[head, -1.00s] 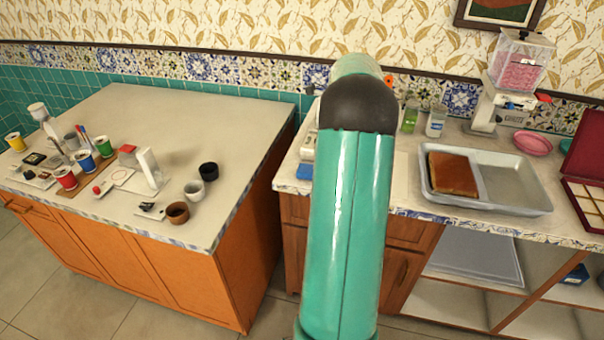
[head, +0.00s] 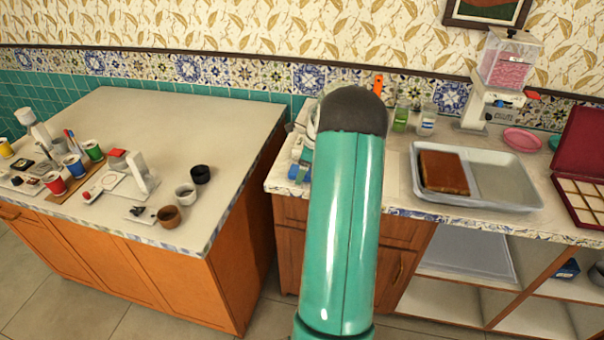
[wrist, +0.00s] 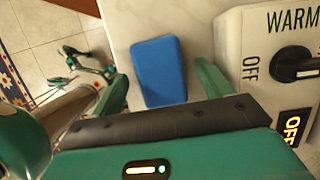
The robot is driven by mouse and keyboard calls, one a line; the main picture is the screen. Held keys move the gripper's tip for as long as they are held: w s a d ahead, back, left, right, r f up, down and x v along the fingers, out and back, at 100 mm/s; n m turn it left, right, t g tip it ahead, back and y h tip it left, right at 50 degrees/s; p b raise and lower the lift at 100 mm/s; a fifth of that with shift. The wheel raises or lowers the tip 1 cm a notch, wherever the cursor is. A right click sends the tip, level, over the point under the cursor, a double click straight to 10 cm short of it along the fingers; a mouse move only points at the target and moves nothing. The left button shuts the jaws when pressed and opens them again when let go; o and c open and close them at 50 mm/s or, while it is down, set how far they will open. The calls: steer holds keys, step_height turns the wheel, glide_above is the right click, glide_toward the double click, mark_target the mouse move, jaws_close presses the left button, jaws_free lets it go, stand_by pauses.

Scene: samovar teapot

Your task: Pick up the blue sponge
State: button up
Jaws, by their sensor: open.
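The blue sponge (wrist: 159,71) lies flat on the pale countertop in the wrist view, close to the counter's left edge. My gripper (wrist: 165,88) is open, with one green finger to the left of the sponge and the other to its right. The near end of the sponge reaches into the space between the fingers; whether they touch it I cannot tell. In the head view a small part of the blue sponge (head: 297,173) shows at the counter's front edge, left of my arm, which hides most of the gripper.
A white appliance (wrist: 270,50) with a WARM/OFF dial stands just right of the right finger. The tiled floor (wrist: 50,35) lies beyond the counter edge at left. A tray (head: 500,180) with a brown slab sits right of my arm.

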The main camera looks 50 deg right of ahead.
steer(key=c, duration=1.1)
steer(key=shift+o, duration=0.2)
steer(key=shift+r, duration=0.1)
steer(key=shift+r, duration=0.55)
steer(key=shift+w+v, duration=0.2)
steer(key=shift+v, duration=1)
steer(key=s+a+r, duration=0.7)
steer(key=s+r, duration=0.2)
steer(key=s, duration=0.3)
steer(key=shift+r, duration=0.25)
